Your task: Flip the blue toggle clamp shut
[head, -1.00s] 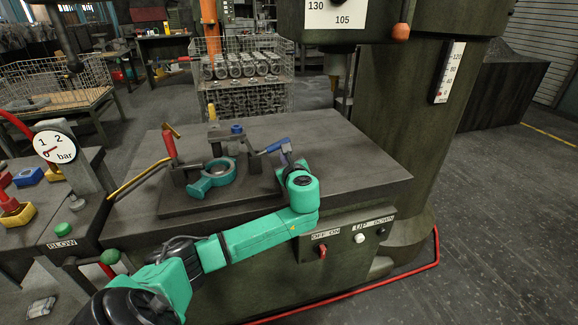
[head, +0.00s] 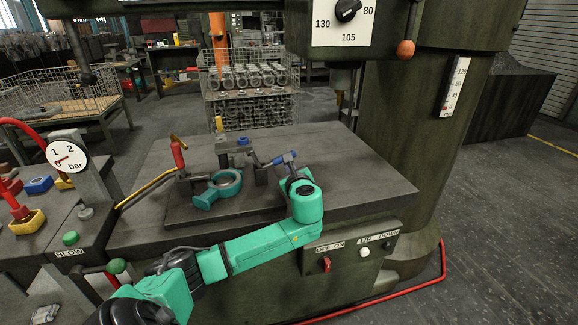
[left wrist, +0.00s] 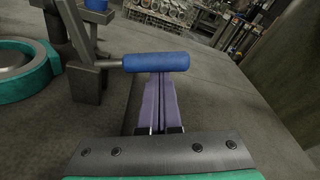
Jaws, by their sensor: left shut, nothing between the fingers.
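The blue toggle clamp's handle (head: 284,158) sticks out to the right from its dark bracket, tilted a little upward. In the left wrist view the blue grip (left wrist: 156,62) lies crosswise just beyond my left gripper's fingertips. My left gripper (left wrist: 160,76) is shut with nothing between its purple fingers. The tips are at the grip, touching or very close; I cannot tell which. In the head view the left gripper (head: 290,166) is partly hidden by its wrist. The teal ring-shaped casting (head: 203,200) lies left of the clamp. My right gripper is not in view.
A red-handled clamp (head: 178,155) stands left of the casting on the dark fixture plate (head: 195,218). The machine column (head: 400,140) rises at the right. The table (head: 350,180) is clear right of the arm. A wire crate of castings (head: 250,85) stands behind.

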